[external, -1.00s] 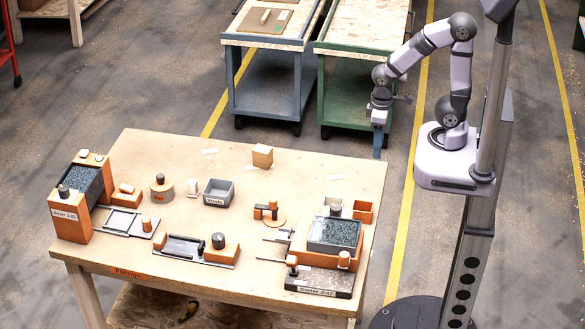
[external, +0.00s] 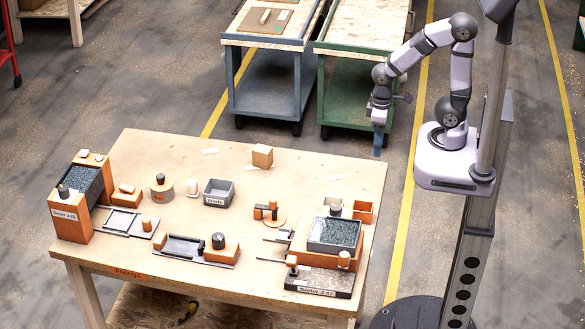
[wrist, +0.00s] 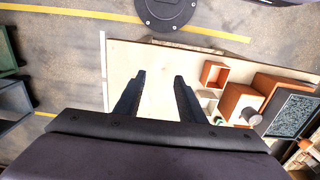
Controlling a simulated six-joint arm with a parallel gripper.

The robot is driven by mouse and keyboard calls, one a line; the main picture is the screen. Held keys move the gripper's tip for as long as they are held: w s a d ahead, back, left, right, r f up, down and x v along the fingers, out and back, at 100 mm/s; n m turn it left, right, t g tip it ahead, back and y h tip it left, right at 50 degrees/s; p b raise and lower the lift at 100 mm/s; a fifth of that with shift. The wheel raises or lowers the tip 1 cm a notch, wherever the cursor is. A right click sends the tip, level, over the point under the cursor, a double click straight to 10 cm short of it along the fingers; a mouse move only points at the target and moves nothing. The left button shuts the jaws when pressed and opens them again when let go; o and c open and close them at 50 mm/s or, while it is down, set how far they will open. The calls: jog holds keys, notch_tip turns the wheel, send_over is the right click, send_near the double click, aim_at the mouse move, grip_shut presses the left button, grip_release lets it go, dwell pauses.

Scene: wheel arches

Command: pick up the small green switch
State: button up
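My gripper (external: 377,146) hangs pointing down beyond the far right corner of the wooden table, well away from that station. In the wrist view my gripper (wrist: 158,82) has its two dark fingers apart, with nothing between them and bare tabletop in the background.
The wooden table (external: 230,155) holds a grey open bin (external: 218,194), a wooden block (external: 262,156) and several orange fixtures. A second station with a speckled panel (external: 334,233) stands at the right. The table's far right part is mostly clear. Blue and green carts stand behind.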

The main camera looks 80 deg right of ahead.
notch_tip(320, 180, up, 5)
jog(key=w+a+f+m+y+b, duration=0.2)
jog(key=w+a+m+y+b, duration=0.1)
jog(key=w+a+m+y, duration=1.25)
jog(key=w+f+h, duration=0.1)
jog(key=f, duration=0.4)
jog(key=w+f+m, duration=0.1)
jog(key=f, duration=0.3)
jog(key=w+f+m+h, duration=0.1)
jog(key=f, duration=0.4)
jog(key=shift+w+f+m+h, duration=0.2)
jog(key=shift+f+m+h, duration=0.05)
jog(key=shift+f+h, duration=0.1)
jog(key=shift+f, duration=0.35)
jog(key=shift+p+x, duration=0.7)
jog(key=shift+x, duration=1)
jog(key=shift+p+x, duration=0.85)
jog(key=shift+x, duration=1.2)
jog(key=shift+w, duration=0.1)
jog(key=c, duration=0.8)
